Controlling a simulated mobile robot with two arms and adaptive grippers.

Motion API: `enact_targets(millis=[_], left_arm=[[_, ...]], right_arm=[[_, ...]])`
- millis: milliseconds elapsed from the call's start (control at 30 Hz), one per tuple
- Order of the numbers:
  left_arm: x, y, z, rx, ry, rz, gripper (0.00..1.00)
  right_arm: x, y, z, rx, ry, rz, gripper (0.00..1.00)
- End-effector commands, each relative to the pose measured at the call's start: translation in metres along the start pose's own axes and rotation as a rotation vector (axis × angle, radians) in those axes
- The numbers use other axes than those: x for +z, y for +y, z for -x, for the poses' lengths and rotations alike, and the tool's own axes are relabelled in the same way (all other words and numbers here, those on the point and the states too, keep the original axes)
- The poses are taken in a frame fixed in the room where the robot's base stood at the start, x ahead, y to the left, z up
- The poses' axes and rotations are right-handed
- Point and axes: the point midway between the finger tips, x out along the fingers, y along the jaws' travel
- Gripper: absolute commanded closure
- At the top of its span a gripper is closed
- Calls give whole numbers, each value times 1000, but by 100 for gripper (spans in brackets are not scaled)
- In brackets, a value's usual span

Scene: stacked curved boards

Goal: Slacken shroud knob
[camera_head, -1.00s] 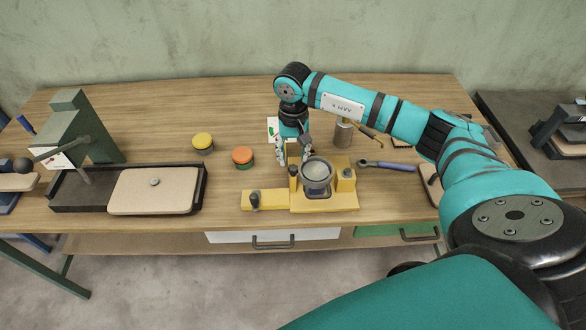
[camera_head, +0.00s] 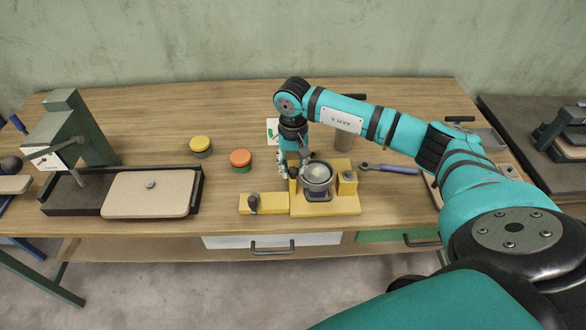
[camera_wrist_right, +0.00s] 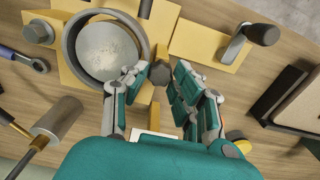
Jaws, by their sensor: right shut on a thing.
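The yellow fixture (camera_head: 325,205) stands on the bench and carries a grey round shroud (camera_head: 316,186) with a pale disc inside. The dark shroud knob (camera_wrist_right: 161,73) sits beside the ring in the right wrist view. My right gripper (camera_wrist_right: 160,78) has its fingers on both sides of this knob and is shut on it. In the head view my right gripper (camera_head: 293,168) points down at the left of the ring and mostly hides the knob. My left gripper is not in view.
A blue-handled wrench (camera_head: 390,168) lies to the right. An orange-topped tin (camera_head: 241,160) and a yellow-topped tin (camera_head: 201,146) stand left. A black tray (camera_head: 70,200) with a beige board is further left.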

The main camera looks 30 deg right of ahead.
Motion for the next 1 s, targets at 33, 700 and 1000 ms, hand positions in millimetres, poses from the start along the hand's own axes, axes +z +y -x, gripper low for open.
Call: enact_targets(millis=[33,700,1000], left_arm=[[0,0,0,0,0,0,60],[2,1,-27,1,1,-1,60],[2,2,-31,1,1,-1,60]], right_arm=[[0,0,0,-1,1,2,96],[0,-1,-2,-2,1,244,96],[0,-1,0,-1,1,303,96]])
